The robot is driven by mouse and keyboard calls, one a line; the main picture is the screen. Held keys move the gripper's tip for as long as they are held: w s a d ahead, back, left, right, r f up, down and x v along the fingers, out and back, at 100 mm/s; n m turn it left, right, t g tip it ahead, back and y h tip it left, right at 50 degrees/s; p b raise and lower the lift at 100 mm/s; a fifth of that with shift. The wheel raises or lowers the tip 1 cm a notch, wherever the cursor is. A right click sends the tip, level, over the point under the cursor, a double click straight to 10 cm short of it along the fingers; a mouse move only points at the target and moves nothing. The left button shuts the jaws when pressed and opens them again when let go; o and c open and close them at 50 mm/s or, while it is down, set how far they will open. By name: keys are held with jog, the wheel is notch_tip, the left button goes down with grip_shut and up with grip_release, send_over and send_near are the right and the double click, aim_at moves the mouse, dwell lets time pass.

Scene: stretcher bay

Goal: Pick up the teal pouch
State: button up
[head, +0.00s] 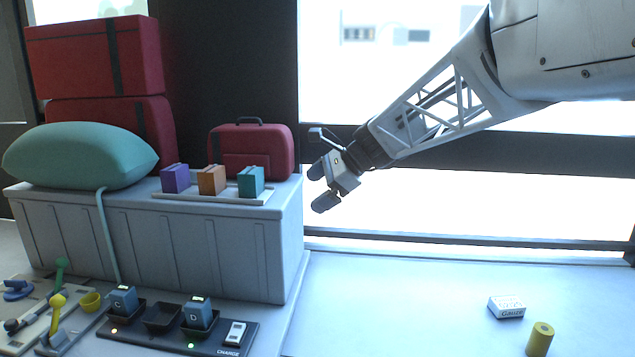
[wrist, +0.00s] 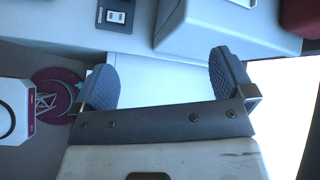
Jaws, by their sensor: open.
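The teal pouch (head: 251,182) is a small boxy teal block with a darker strip on top. It stands at the right end of a pale tray (head: 212,197) on the grey chest, beside an orange pouch (head: 212,180) and a purple pouch (head: 175,179). My gripper (head: 321,187) is open and empty, in the air to the right of the teal pouch and apart from it. In the wrist view my gripper's two dark ribbed fingers (wrist: 163,74) stand wide apart with nothing between them. I cannot make out the teal pouch in the wrist view.
The grey ribbed chest (head: 160,235) also carries a teal pillow (head: 80,156) and a red bag (head: 251,152) behind the pouches. A charging dock (head: 180,325) stands in front. A gauze box (head: 507,307) and olive cylinder (head: 540,338) stand at right; the counter between is clear.

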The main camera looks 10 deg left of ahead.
aim_at(257, 170)
jog(key=w+a+m+y, duration=0.1)
jog(key=w+a, duration=0.3)
jog(key=w+a+r+m+y, duration=0.1)
jog(key=w+a+m, duration=0.1)
jog(key=w+a, duration=0.2)
jog(key=w+a+m+y, duration=0.1)
jog(key=w+a, duration=0.3)
jog(key=a, duration=0.2)
jog(key=shift+r+m+g+y, duration=0.35)
jog(key=shift+m+g+y, duration=0.05)
jog(key=shift+x, duration=1.25)
jog(key=shift+f, duration=0.1)
jog(key=shift+x, duration=2.6)
